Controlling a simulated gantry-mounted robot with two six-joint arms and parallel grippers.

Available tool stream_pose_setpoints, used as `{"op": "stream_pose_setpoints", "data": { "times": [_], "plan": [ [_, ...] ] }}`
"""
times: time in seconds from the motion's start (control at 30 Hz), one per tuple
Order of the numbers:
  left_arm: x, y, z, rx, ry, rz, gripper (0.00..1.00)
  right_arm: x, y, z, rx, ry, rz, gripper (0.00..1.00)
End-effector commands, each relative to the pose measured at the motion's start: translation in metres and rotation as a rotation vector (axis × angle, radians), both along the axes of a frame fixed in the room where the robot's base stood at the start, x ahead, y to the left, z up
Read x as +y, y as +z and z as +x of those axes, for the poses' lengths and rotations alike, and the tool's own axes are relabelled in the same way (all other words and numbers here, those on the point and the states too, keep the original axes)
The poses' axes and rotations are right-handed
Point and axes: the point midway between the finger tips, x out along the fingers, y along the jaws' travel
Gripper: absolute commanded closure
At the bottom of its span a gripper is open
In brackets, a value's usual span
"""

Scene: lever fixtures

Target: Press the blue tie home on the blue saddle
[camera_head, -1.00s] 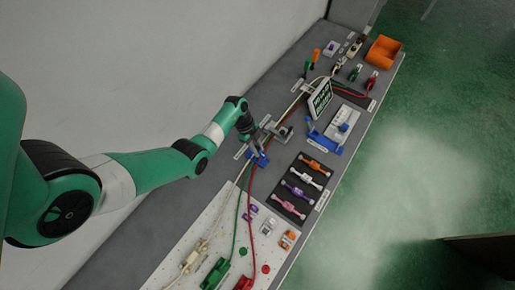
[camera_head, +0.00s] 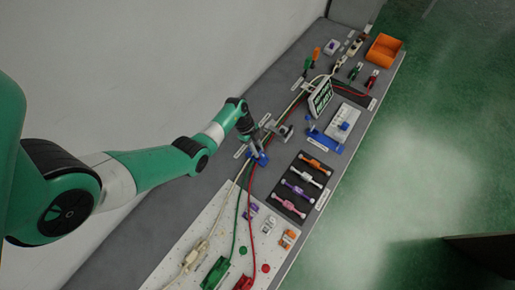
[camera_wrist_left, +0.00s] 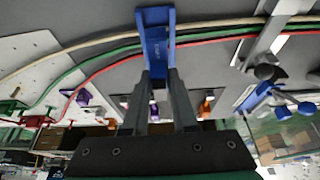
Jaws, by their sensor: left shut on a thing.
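The blue saddle (camera_head: 261,160) sits on the grey bench in the head view, just below my left gripper (camera_head: 254,149). In the left wrist view a long blue piece (camera_wrist_left: 156,42) with small lettering lies ahead of my fingertips (camera_wrist_left: 160,76), where the cables meet it. My left gripper is shut, its fingers closing at the near end of this blue piece. I take the held part to be the blue tie, but tie and saddle are hard to tell apart here. Whether the tie is fully seated cannot be seen. My right gripper is not in view.
White, green and red cables (camera_head: 250,190) run along the bench past the saddle. A grey bracket (camera_head: 284,131) with a dark knob stands close by on the right.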

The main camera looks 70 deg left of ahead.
Motion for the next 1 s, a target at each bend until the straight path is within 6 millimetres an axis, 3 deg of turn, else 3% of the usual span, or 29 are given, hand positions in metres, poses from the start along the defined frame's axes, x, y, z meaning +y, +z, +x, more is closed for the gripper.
{"op": "stream_pose_setpoints", "data": {
  "times": [1.0],
  "plan": [
    [0.000,-0.015,0.000,0.000,-0.001,0.000,1.00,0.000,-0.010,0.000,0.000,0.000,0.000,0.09]
  ]
}}
